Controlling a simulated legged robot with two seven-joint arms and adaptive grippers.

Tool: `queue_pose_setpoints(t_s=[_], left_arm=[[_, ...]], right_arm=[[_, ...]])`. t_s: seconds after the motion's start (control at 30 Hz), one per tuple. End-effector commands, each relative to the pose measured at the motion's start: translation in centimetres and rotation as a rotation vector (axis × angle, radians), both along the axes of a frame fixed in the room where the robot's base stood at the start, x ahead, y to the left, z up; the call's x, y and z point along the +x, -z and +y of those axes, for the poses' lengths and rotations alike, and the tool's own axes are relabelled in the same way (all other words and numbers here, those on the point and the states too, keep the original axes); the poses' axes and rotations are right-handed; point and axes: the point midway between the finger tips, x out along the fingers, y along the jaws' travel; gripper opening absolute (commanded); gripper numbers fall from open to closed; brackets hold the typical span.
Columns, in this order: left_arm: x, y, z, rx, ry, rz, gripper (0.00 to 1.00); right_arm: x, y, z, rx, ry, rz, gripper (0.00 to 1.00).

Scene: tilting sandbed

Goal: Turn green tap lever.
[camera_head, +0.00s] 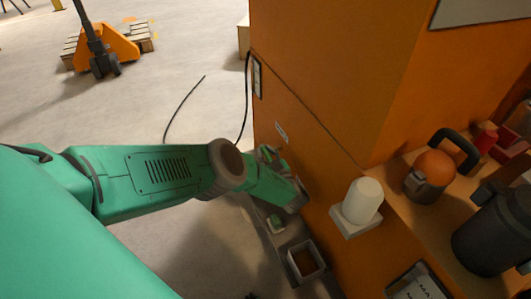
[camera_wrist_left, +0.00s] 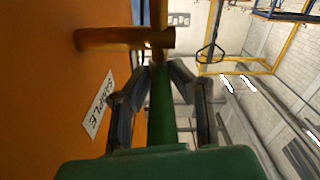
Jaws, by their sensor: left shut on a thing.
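In the left wrist view, a brass tap (camera_wrist_left: 120,38) sticks out from an orange panel. The gripper is shut on the lever. In the head view, my left gripper (camera_head: 293,194) is beside the orange cabinet's side face. The tap is hidden there behind my arm and gripper. My right gripper is in neither view.
A "SAMPLE" label (camera_wrist_left: 98,105) is on the orange panel (camera_wrist_left: 50,90). A white cylinder (camera_head: 362,200) stands on a bracket (camera_head: 350,229). A shelf (camera_head: 402,205) holds several items.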

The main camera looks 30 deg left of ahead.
Motion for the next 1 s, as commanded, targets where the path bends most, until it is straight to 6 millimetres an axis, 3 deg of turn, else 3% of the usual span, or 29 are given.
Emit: queue_pose_setpoints(t_s=[0.03,0.1,0.47,1.0], left_arm=[[0.0,0.1,0.0,0.000,0.001,0.003,0.20],[0.0,0.1,0.0,-0.001,0.001,0.002,0.37],[-0.2,0.1,-0.4,-0.002,0.003,0.002,0.37],[-5.3,0.2,-8.8,-0.001,0.005,0.004,0.37]], right_arm=[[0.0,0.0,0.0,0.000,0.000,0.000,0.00],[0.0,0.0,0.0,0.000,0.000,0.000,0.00],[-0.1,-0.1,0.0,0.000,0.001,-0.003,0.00],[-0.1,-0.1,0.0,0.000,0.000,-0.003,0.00]])
